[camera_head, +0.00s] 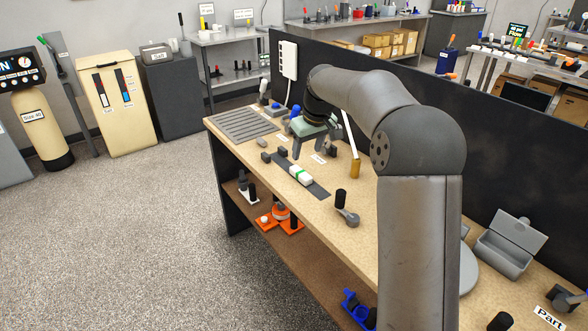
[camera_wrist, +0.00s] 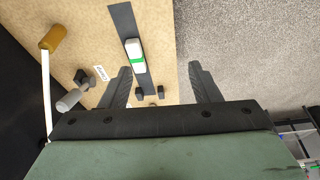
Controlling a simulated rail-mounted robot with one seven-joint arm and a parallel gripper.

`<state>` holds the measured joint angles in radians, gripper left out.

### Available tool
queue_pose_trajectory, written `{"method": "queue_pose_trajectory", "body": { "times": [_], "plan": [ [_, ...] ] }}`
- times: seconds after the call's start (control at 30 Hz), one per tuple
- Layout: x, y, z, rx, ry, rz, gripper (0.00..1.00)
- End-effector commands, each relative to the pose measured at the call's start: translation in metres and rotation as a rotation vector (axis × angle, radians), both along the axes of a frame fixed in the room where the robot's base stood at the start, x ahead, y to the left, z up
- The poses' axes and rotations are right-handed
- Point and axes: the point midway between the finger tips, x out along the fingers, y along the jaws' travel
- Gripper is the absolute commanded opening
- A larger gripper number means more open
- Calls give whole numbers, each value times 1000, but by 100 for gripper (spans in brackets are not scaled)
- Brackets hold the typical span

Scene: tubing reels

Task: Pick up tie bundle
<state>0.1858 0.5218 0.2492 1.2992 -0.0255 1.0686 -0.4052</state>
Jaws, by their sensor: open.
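The tie bundle (camera_head: 300,175) looks like a white block with a green band around its middle. It lies on a dark strip (camera_head: 317,191) on the workbench; the wrist view shows the bundle (camera_wrist: 134,56) on that strip (camera_wrist: 122,18) too. My gripper (camera_head: 313,150) is open and empty, above the bench and farther back than the bundle in the head view. In the wrist view the bundle lies ahead of my gripper (camera_wrist: 159,68), near the left finger's line and not between the fingers.
Small dark blocks (camera_wrist: 150,91) sit at the strip's end. A black-and-grey part (camera_head: 346,208) sits nearer on the bench. A dark panel (camera_head: 500,143) backs the bench. The floor (camera_head: 130,230) is clear.

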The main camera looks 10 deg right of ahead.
Motion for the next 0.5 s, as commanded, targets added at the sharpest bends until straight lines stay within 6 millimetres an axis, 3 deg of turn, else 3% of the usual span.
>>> {"method": "queue_pose_trajectory", "body": {
  "times": [0.03, 0.1, 0.2, 0.37, 0.5],
  "plan": [
    [27, -8, -9, 17, -17, 13, 56],
    [53, -17, -13, 35, -45, 32, 56],
    [77, -27, -19, 51, -74, 44, 56],
    [93, -34, -29, 60, -90, 52, 56],
    [101, -29, -51, 62, -90, 54, 56]
  ]
}}
